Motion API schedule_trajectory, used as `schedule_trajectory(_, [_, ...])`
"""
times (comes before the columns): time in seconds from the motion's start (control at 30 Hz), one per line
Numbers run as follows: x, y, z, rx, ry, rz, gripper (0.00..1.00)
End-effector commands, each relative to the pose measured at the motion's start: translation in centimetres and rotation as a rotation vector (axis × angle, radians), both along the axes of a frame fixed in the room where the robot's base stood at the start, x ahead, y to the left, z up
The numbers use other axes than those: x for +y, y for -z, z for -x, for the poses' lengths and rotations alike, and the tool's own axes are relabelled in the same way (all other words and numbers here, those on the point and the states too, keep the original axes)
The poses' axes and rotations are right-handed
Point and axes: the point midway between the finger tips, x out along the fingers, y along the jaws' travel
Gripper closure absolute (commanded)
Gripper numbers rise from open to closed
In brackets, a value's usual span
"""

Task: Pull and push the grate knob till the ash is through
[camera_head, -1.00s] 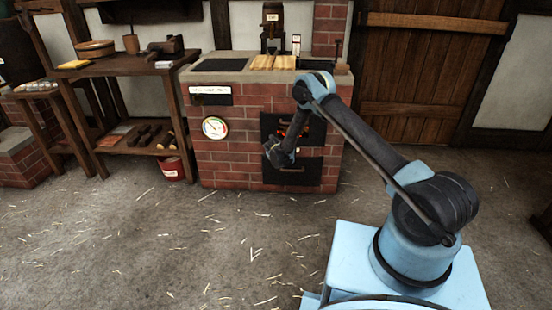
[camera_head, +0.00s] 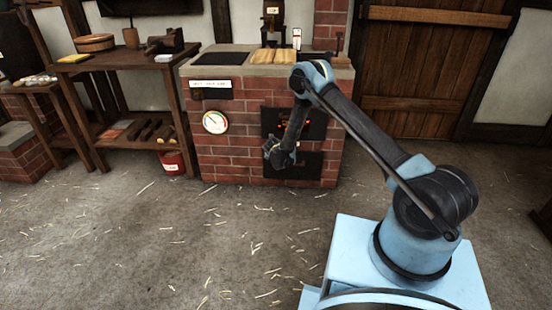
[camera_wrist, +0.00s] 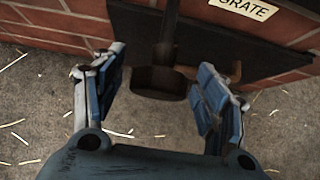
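The grate knob (camera_wrist: 158,82) is a dark, blunt-ended knob on a dark rod in front of a black plate. A label reading GRATE (camera_wrist: 247,8) is at the top right of the wrist view. My gripper (camera_wrist: 158,75) is open, with one blue-padded finger on each side of the knob. A gap shows between each finger and the knob, so it is not gripped. In the head view my gripper (camera_head: 279,154) is low in front of the brick stove (camera_head: 235,155). It hides part of the lower black door (camera_head: 305,166), and the knob cannot be made out there.
Orange embers glow in the stove's upper opening (camera_head: 313,125). A round gauge (camera_head: 215,122) is on the brick front. A brownish handle (camera_wrist: 236,72) lies just right of the knob. A red bucket (camera_head: 171,162) stands left of the stove. The straw-strewn floor (camera_head: 150,240) is clear.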

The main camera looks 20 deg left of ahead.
Motion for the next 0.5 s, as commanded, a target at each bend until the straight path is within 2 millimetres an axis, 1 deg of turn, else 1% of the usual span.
schedule_trajectory(0.17, [0.0,-0.1,0.1,0.0,0.0,0.0,0.34])
schedule_trajectory(0.27, [0.0,-0.5,0.5,0.0,-0.001,0.0,0.34])
schedule_trajectory(0.37, [-0.2,-1.2,1.2,0.0,-0.002,0.001,0.34])
schedule_trajectory(0.5, [-0.6,-2.8,2.7,0.0,-0.001,0.001,0.34])
